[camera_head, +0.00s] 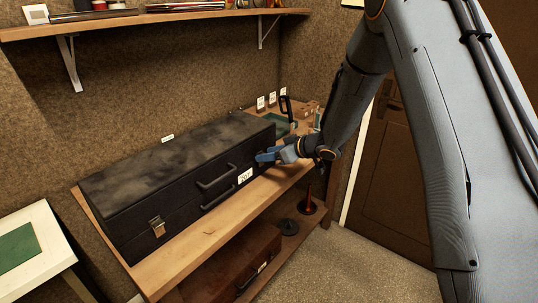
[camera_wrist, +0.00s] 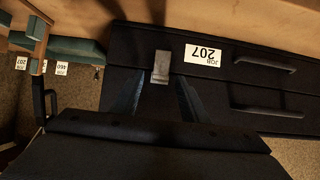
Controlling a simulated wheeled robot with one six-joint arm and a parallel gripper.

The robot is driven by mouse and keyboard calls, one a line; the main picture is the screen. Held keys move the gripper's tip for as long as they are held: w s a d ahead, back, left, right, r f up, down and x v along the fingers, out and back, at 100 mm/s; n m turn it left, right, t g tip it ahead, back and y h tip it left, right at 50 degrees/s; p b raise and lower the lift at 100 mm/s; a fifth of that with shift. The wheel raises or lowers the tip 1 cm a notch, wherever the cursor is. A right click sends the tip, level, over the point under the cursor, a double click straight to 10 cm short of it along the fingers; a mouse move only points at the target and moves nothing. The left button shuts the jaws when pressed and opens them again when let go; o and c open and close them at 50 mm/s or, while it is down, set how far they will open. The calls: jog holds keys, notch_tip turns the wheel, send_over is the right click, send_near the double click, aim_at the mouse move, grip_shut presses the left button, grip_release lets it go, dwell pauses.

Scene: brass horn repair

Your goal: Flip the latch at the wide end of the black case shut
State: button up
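The long black case (camera_head: 180,160) lies closed-looking on the wooden bench, its front with two handles facing the room. One metal latch (camera_head: 157,226) is on its front near the left end. A second metal latch (camera_wrist: 160,68) shows in the wrist view beside the white job 207 label (camera_wrist: 203,54); in the head view my gripper covers this area. My gripper (camera_head: 262,157) is at the right part of the case front. In the wrist view its blue fingers (camera_wrist: 158,98) are spread and empty, just short of this latch. I cannot tell whether either latch is flipped shut.
Two handles (camera_head: 217,178) stick out from the case front. The bench (camera_head: 200,238) has a bare strip before the case. A brown case (camera_head: 235,262) and a dark round stand (camera_head: 287,226) sit on its lower shelf. A wall shelf (camera_head: 150,17) hangs above.

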jog(key=b+v, duration=0.2)
jog(key=v, duration=0.5)
jog(key=shift+s+d, duration=0.25)
jog(key=shift+d, duration=0.05)
jog(key=shift+r, duration=0.15)
jog(key=s+d+f+m+h+b, duration=0.1)
jog(key=s+d+m+h, duration=0.25)
jog(key=d, duration=0.35)
jog(key=s+d+f+m+h+b, duration=0.1)
jog(key=s+d+m+h, duration=0.2)
jog(key=d+h, duration=0.25)
jog(key=s+d+f+m+g+b, duration=0.1)
jog(key=s+f+m+g, duration=0.1)
jog(key=s, duration=0.9)
jog(key=s+d+f+m+g+b, duration=0.1)
jog(key=s+g, duration=0.3)
jog(key=s, duration=0.7)
jog(key=shift+s+d+f+m, duration=0.4)
jog(key=shift+d+f+m, duration=0.05)
jog(key=shift+d+f, duration=0.1)
